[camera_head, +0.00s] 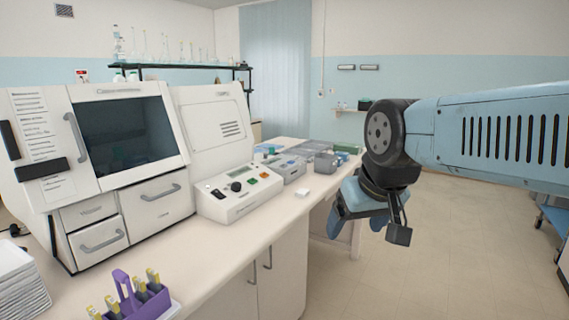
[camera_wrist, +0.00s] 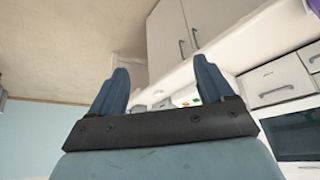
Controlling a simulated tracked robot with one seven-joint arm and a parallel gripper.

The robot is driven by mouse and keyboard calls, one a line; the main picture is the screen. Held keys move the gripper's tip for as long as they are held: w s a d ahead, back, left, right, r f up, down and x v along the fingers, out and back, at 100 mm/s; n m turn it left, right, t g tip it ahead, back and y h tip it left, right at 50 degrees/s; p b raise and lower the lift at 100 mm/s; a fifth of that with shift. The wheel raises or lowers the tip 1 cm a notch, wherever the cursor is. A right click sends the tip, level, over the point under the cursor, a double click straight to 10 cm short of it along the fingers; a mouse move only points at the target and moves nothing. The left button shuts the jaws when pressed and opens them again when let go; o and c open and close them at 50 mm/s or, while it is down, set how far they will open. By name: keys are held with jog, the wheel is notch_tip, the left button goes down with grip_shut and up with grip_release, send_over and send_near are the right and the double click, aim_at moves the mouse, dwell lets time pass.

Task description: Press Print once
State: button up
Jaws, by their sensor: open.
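A white control box (camera_head: 240,197) stands on the bench in front of the white machine. It carries a small display, a black knob and several coloured buttons, among them a green and an orange one. The lettering is too small to tell which button is Print. My gripper (camera_head: 352,212) hangs right of the box, beyond the bench's edge and apart from it, touching nothing. In the wrist view my gripper (camera_wrist: 162,82) shows two blue fingers wide apart with nothing between them. Part of the box, with coloured buttons (camera_wrist: 195,100), shows beyond the fingers, partly hidden by the gripper body.
The white machine (camera_head: 128,187) with a dark window fills the left of the bench. A purple rack (camera_head: 140,298) with several yellow-tipped items stands at the front. A small white block (camera_head: 302,192) lies right of the control box. Grey containers (camera_head: 290,168) stand behind.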

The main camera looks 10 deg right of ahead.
grip_shut()
dwell(0.6)
dwell(0.9)
